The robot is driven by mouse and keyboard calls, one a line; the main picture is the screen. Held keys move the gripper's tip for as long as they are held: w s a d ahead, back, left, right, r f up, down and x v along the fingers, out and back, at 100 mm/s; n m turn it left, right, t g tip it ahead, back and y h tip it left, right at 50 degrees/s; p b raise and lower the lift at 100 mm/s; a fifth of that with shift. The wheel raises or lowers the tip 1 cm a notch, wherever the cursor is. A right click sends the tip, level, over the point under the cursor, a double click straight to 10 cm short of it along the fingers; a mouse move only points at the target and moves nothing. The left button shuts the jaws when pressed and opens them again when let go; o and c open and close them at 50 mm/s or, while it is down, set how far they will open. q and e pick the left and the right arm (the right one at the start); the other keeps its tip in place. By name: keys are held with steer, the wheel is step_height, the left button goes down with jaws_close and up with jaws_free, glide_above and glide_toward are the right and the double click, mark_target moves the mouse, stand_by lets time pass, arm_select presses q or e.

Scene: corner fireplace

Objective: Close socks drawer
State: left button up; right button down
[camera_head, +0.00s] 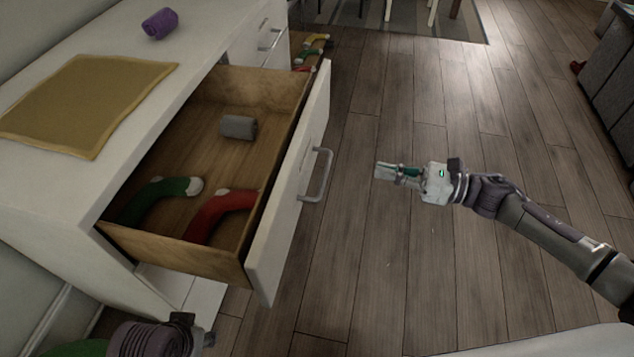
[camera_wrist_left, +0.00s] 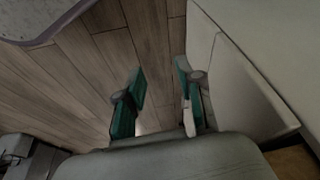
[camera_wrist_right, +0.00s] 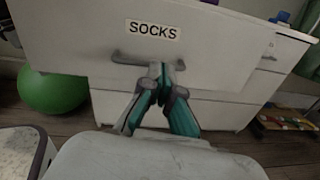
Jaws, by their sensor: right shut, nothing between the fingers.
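The socks drawer (camera_head: 290,190) is pulled out of the white cabinet. Inside lie a green sock (camera_head: 160,198), a red sock (camera_head: 220,212) and a rolled grey sock (camera_head: 238,127). Its front shows a bar handle (camera_head: 318,178). In the right wrist view the drawer front (camera_wrist_right: 80,40) bears a SOCKS label (camera_wrist_right: 153,30). My right gripper (camera_head: 384,171) is shut and empty, in front of the handle and apart from it; it also shows in the right wrist view (camera_wrist_right: 161,72). My left gripper (camera_wrist_left: 160,68) is open and empty beside a white panel; its fingers are not clear in the head view.
On the cabinet top (camera_head: 195,40) lie a yellow cloth (camera_head: 85,100) and a rolled purple item (camera_head: 160,23). A green ball (camera_wrist_right: 53,90) is on the floor beside the cabinet. The wooden floor (camera_head: 400,110) before the drawer is clear.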

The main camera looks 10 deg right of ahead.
steer(key=s+n+g, duration=0.1)
steer(key=n, duration=0.1)
glide_toward(304, 162)
steer(key=shift+y, duration=0.3)
steer(key=x, duration=0.6)
steer(key=shift+w+a+f, duration=0.1)
steer(key=shift+w+a, duration=0.05)
arm_select(q)
steer(key=shift+v, duration=0.85)
arm_select(e)
steer(key=shift+w+a, duration=0.15)
steer(key=shift+a, duration=0.3)
